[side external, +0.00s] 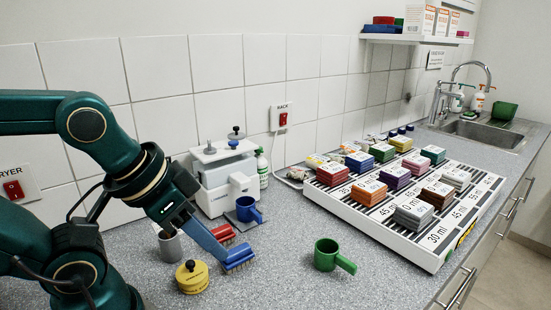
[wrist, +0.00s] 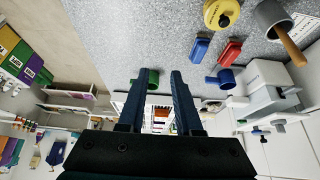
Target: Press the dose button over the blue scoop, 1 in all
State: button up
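The blue scoop (side external: 248,210) sits on a grey pad under the front of a white dispenser (side external: 215,178). The wrist view also shows the blue scoop (wrist: 224,78) and the dispenser (wrist: 268,76), both right of my fingers. My gripper (side external: 222,257) points down over the counter, left of and nearer than the dispenser. In the wrist view my gripper (wrist: 159,75) is open, with nothing between its two fingers.
A green scoop (side external: 328,256) lies right. A white labelled rack (side external: 440,245) carries coloured blocks.

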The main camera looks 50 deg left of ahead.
grip_shut()
dwell(1.5)
